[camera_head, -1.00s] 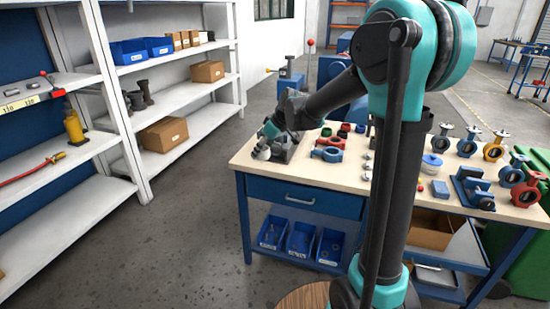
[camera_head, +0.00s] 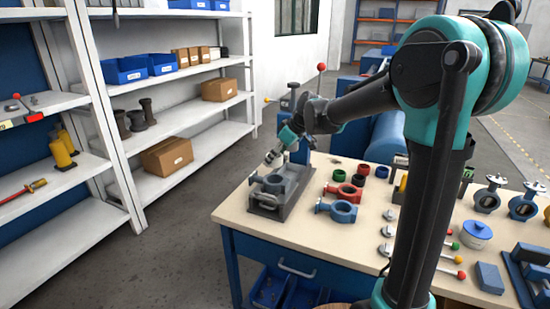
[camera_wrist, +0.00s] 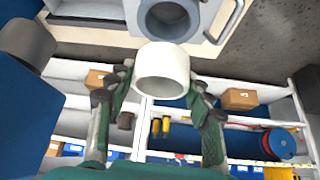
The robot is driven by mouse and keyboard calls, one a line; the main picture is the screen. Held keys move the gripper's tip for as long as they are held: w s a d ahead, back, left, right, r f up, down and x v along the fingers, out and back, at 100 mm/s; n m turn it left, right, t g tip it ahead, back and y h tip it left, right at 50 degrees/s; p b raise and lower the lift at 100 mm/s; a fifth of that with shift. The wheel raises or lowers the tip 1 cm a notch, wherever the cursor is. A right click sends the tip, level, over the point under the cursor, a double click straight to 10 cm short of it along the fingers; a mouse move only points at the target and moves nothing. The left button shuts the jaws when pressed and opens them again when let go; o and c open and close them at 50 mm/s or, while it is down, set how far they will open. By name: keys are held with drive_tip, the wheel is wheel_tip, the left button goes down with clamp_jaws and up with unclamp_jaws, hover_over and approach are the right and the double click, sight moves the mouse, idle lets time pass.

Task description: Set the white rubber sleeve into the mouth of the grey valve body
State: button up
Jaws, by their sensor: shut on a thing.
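The white rubber sleeve (camera_wrist: 161,72) is a short, open ring held between the two fingers of my gripper (camera_wrist: 161,85) in the wrist view. My gripper is shut on it. The grey valve body (camera_head: 274,183) sits in a dark grey fixture (camera_head: 290,205) at the left end of the bench. In the head view my gripper (camera_head: 275,156) is above the valve body and the sleeve shows only small. In the wrist view the round mouth of the valve body (camera_wrist: 150,30) lies beyond the sleeve, toward the top, and the two look apart.
Blue (camera_head: 343,211) and red (camera_head: 343,191) valve parts lie on the bench right of the fixture. Several levers with coloured knobs and a blue-lidded pot (camera_head: 477,232) are further right. White shelves (camera_head: 180,122) stand across the aisle at the left.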

drive_tip(key=shift+f, duration=2.85)
drive_tip(key=shift+f, duration=0.5)
drive_tip(key=shift+s+d+f, duration=0.15)
drive_tip(key=shift+f, duration=0.1)
idle(0.3)
drive_tip(key=o, duration=1.2)
drive_tip(key=shift+f, duration=0.1)
drive_tip(key=shift+w+r, duration=0.2)
drive_tip(key=shift+r, duration=0.05)
wheel_tip(320, 180, up, 7)
drive_tip(key=shift+f, duration=0.1)
